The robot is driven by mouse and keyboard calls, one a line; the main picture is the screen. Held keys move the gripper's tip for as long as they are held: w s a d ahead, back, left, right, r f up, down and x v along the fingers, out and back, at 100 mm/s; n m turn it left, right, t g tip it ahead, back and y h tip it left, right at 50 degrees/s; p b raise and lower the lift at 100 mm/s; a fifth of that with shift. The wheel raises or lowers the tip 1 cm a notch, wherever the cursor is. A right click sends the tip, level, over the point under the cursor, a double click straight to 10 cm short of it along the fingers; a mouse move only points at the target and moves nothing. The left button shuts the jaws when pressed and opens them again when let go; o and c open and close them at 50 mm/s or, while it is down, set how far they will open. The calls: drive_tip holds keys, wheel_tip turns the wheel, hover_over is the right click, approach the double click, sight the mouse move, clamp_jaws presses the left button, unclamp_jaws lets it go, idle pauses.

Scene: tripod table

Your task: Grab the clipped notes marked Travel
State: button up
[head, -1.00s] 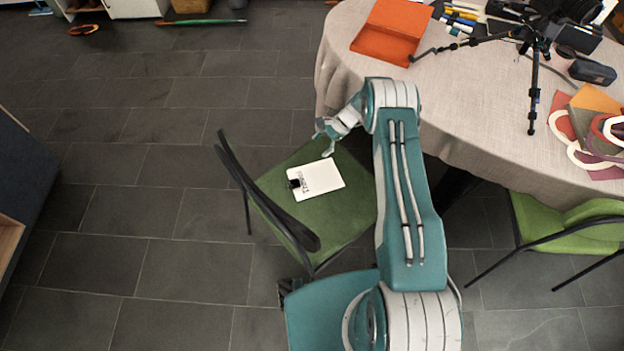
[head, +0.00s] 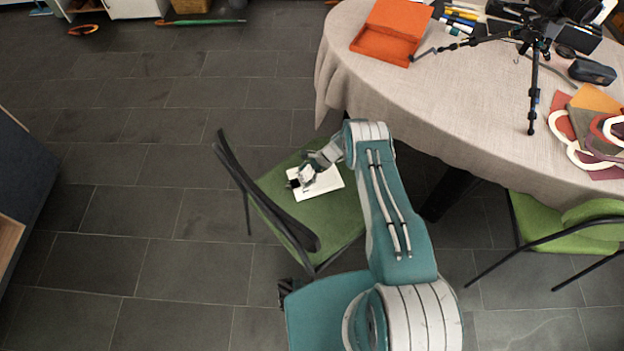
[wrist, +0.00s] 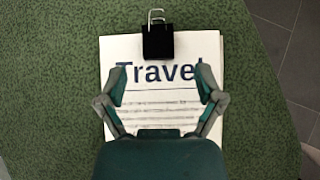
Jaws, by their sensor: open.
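The clipped notes (head: 325,183) lie flat on the green seat of a chair (head: 322,230). In the wrist view the white sheets (wrist: 160,80) carry the large word "Travel" and lines of smaller text. A black binder clip (wrist: 158,42) holds their top edge. My gripper (head: 305,180) is over the notes and hides part of them in the head view. In the wrist view my gripper (wrist: 160,90) is open, its two fingers spread toward the left and right sides of the sheets. Nothing is held. The height of the fingertips above the paper is hard to tell.
The chair's dark backrest (head: 262,195) rises left of the notes. A cloth-covered table (head: 440,100) stands to the right, with an orange box (head: 385,45) and a black tripod (head: 535,60) on it. Another green chair (head: 560,225) is at the right.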

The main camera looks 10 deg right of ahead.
sight(298, 182)
drive_tip(key=x, duration=0.3)
drive_tip(key=shift+a, duration=0.15)
drive_tip(key=c, duration=1.1)
drive_tip(key=shift+s+f, duration=0.1)
drive_tip(key=shift+s, duration=0.05)
clamp_jaws()
